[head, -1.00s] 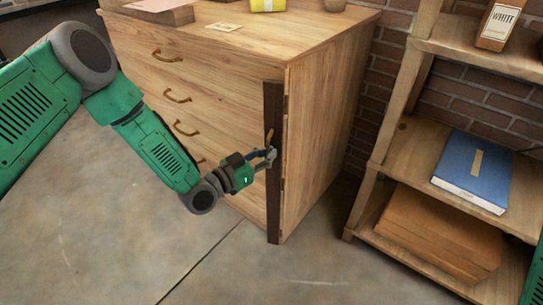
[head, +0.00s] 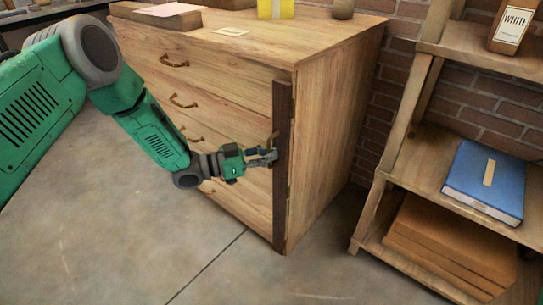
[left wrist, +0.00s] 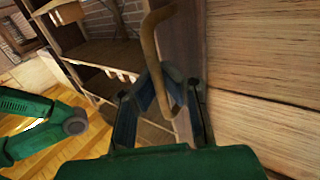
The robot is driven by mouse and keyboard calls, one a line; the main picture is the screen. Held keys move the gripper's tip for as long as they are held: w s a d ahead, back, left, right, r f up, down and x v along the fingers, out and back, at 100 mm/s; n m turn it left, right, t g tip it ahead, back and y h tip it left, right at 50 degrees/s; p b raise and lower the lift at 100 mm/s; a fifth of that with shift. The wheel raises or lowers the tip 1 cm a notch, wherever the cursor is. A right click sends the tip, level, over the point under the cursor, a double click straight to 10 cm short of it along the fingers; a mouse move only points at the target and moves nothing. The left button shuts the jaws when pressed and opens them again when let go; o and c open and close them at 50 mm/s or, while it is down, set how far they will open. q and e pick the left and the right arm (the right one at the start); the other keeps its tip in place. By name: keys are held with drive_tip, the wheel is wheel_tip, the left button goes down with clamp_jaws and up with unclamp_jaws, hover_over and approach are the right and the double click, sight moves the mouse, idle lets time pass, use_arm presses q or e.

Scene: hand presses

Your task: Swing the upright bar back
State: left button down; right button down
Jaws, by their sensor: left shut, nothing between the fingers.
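The upright bar (head: 282,205) is a long dark brown strip standing along the right front edge of a wooden chest of drawers. A thin brass-coloured handle (head: 275,139) sticks out from it at about mid-height. My left gripper (head: 272,158) is shut and empty, its fingertips close to the bar just below the handle's top. In the left wrist view the curved handle (left wrist: 149,40) comes down in front of the fingers, with the dark bar (left wrist: 187,50) behind. Whether the fingers touch the handle or bar is unclear. My right gripper is out of view.
The chest of drawers (head: 325,150) has several drawers with curved pulls. The floor (head: 110,220) before the chest is clear.

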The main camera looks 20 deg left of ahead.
use_arm(q)
drive_tip(key=shift+a+f, duration=0.15)
drive_tip(key=shift+a, duration=0.1)
drive_tip(key=c, duration=1.6)
unclamp_jaws()
drive_tip(key=shift+c, duration=0.2)
drive_tip(key=shift+a, duration=0.15)
drive_tip(key=v, duration=1.2)
